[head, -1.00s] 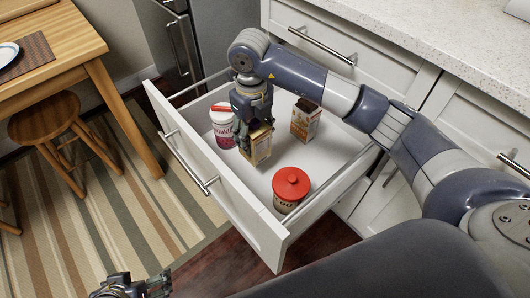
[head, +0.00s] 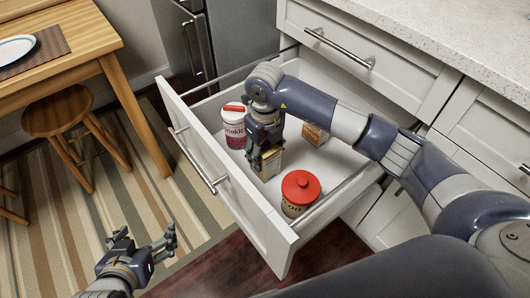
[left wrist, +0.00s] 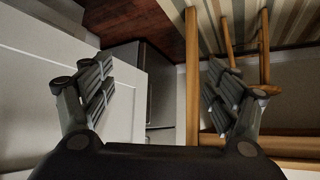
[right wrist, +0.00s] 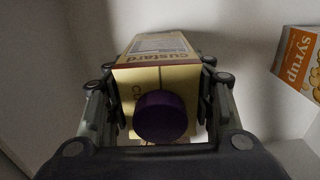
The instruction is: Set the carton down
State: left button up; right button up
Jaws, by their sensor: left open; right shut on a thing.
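The carton (head: 268,166) is a yellowish box inside the open white drawer (head: 330,170). In the right wrist view the carton (right wrist: 158,66) shows the word "custard" and a purple cap facing the camera. My right gripper (head: 264,150) is shut on it from above, with fingers on both sides. The carton's base is low in the drawer; I cannot tell whether it touches the floor. My left gripper (head: 150,252) is open and empty, outside the drawer front at lower left. In the left wrist view its fingers (left wrist: 160,95) are spread with nothing between.
The drawer also holds a white sprinkles tub (head: 234,128) with a red lid, a red-lidded jar (head: 300,190), and a syrup box (head: 314,134), also seen in the right wrist view (right wrist: 298,62). A stool (head: 62,112) and wooden table (head: 80,50) stand left.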

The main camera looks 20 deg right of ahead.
pick_arm(q)
jog(key=shift+w+r, duration=0.1)
jog(key=shift+w, duration=0.05)
pick_arm(e)
jog(key=shift+f, duration=0.1)
jog(key=o, duration=1.5)
pick_arm(q)
jog(key=shift+w+d+r, duration=0.1)
jog(key=shift+w+r, duration=0.05)
pick_arm(e)
notch_tip(320, 180, up, 6)
jog(key=shift+r+p, duration=0.15)
jog(key=shift+p, duration=0.65)
notch_tip(320, 180, up, 5)
jog(key=shift+f+p, duration=0.1)
jog(key=shift+p, duration=0.4)
pick_arm(q)
jog(key=s+a+f+g, duration=0.2)
jog(key=s+g, duration=0.1)
jog(key=s, duration=0.2)
jog(key=s+a+f+g+y, duration=0.1)
jog(key=s+f+g, duration=0.1)
jog(key=s, duration=0.4)
jog(key=shift+s+a+f+g, duration=0.2)
jog(key=shift+s+a+g, duration=0.05)
jog(key=shift+a+g, duration=0.15)
pick_arm(e)
jog(key=shift+r, duration=0.6)
pick_arm(q)
jog(key=shift+d, duration=0.1)
